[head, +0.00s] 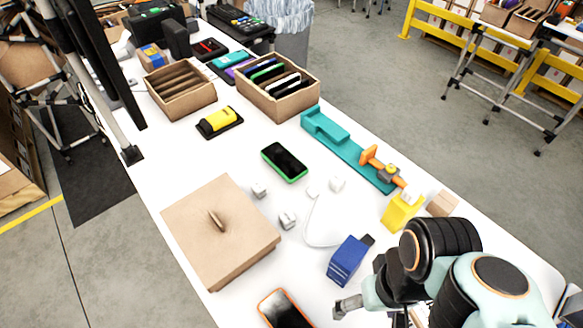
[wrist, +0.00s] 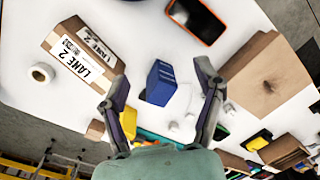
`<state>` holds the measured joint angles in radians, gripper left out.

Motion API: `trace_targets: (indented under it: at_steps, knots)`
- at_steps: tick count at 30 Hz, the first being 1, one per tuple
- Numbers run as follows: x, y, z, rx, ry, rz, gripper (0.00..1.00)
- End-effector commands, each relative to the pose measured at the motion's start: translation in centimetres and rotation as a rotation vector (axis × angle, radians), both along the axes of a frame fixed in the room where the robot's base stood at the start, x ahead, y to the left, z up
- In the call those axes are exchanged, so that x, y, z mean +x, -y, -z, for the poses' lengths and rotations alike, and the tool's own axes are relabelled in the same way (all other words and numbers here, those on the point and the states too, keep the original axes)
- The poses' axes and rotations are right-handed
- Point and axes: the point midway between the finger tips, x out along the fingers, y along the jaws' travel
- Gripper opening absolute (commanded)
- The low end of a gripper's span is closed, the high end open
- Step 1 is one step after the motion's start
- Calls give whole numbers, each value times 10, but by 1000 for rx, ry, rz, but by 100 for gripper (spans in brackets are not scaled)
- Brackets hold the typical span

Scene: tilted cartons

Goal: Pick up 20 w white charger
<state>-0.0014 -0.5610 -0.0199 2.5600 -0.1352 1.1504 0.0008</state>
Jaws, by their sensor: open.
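Several small white charger blocks lie on the white table. A white cable curves close by. Their labels are too small to read, so I cannot tell which is the 20 W one. My gripper (wrist: 160,72) is open and empty above the table. In the head view it is at the lower right, partly hidden by my arm.
A blue box (head: 348,261) stands near my gripper and shows between the fingers in the wrist view (wrist: 160,83). A brown carton (head: 220,255), green-edged phone (head: 284,161), orange-edged phone (head: 285,311), teal stand (head: 335,138) and yellow box (head: 401,212) surround the chargers.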

Motion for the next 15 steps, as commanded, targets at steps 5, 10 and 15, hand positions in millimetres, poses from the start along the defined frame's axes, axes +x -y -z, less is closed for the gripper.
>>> trace_targets:
  at_steps: [5,10,15]
  knots:
    - [27,0,-12,-1,124,-59,67]
    - [107,-1,-47,-21,305,-136,67]
    - [189,-18,-46,-36,358,-240,67]
